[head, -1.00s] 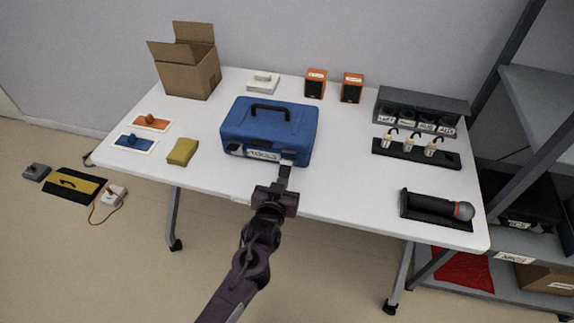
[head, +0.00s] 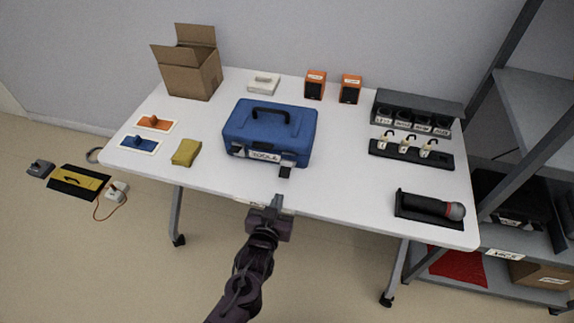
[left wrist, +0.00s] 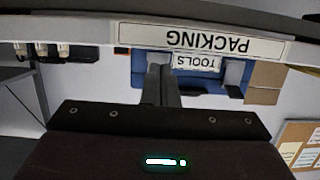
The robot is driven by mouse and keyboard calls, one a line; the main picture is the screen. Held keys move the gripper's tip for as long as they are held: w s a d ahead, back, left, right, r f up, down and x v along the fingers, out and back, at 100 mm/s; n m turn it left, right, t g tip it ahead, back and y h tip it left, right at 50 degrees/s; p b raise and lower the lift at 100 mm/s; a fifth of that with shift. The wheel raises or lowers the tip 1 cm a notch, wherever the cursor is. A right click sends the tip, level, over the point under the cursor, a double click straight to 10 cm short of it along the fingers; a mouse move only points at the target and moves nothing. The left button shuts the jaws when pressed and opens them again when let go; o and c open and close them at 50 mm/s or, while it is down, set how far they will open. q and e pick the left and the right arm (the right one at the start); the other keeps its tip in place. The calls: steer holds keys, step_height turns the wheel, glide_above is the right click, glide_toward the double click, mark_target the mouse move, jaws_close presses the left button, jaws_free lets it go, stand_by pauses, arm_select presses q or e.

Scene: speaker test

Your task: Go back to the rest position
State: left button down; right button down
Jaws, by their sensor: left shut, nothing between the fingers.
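My left gripper (head: 277,202) is shut and empty. It is in front of the table's front edge, apart from the blue toolbox (head: 262,128). In the left wrist view its fingers (left wrist: 165,86) show close together, below an upside-down "PACKING" label (left wrist: 200,38) on the table edge. The toolbox stands on the white table (head: 350,150), with its lid down and a "TOOLS" label on its front. A small dark piece (head: 285,172) shows at its front right. The toolbox also shows upside down in the left wrist view (left wrist: 150,97). My right gripper is not in view.
A microphone (head: 435,207) in a black holder lies near the table's front right. A dark rack (head: 420,108), orange speakers (head: 315,86), an open carton (head: 190,75) and a yellow sponge (head: 186,152) are also on the table. Grey shelving (head: 530,120) stands at the right. The floor before the table is clear.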

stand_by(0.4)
arm_select(q)
steer(key=s+a+r+g+y, duration=0.2)
steer(key=s+a+r+g, duration=0.35)
steer(key=s+a, duration=0.35)
steer(key=s+a+r+g+y, duration=0.1)
steer(key=s+a+r+g, duration=0.4)
steer(key=s+a, duration=0.4)
step_height(320, 180, down, 32)
steer(key=s+d+g, duration=0.1)
steer(key=s+g, duration=0.1)
steer(key=s, duration=0.1)
steer(key=s+a+f+g, duration=0.1)
steer(key=s+a+f, duration=0.2)
steer(key=s+f, duration=1.4)
steer(key=shift+s+a+f, duration=0.2)
steer(key=shift+s, duration=0.8)
